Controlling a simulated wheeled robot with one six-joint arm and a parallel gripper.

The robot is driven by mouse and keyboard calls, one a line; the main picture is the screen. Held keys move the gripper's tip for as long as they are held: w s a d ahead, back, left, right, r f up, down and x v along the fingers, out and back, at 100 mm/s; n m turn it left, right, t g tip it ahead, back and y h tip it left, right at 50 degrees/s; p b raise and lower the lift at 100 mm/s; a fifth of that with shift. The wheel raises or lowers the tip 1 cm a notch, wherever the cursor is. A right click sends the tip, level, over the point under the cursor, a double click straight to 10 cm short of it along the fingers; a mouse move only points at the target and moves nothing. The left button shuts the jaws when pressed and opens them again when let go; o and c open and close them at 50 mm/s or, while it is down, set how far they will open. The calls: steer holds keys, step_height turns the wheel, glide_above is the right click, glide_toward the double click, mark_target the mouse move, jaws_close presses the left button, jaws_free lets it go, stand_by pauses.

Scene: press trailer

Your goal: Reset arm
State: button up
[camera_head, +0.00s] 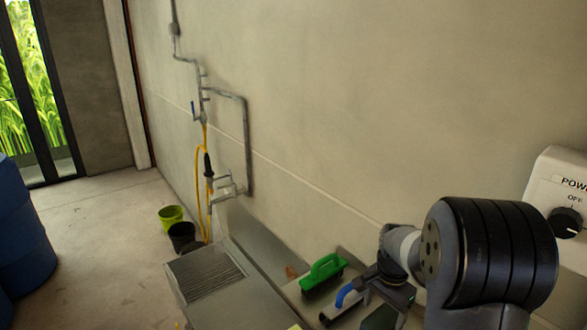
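My arm reaches in from the lower right, with a large black joint in front and a grey wrist behind it. The dark end of the arm, around my gripper (385,298), is at the lower middle right, over or in front of the metal counter (250,296). Its fingers cannot be made out against the dark items there, so its opening and anything in it are unclear.
A green-handled brush (322,274) and a blue-handled tool (343,296) are close to my arm's end. A white power box with a knob (566,222) is at right. Yellow-green (171,215) and black (182,236) buckets, a yellow hose (199,185) and blue barrels (22,235) stand left; floor between is clear.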

mark_target(382, 320)
steer(key=f, duration=0.4)
steer(key=f+p, duration=0.1)
steer(key=f, duration=0.1)
steer(key=shift+w+d, duration=0.2)
steer(key=shift+w, duration=0.1)
steer(key=shift+r, duration=1.05)
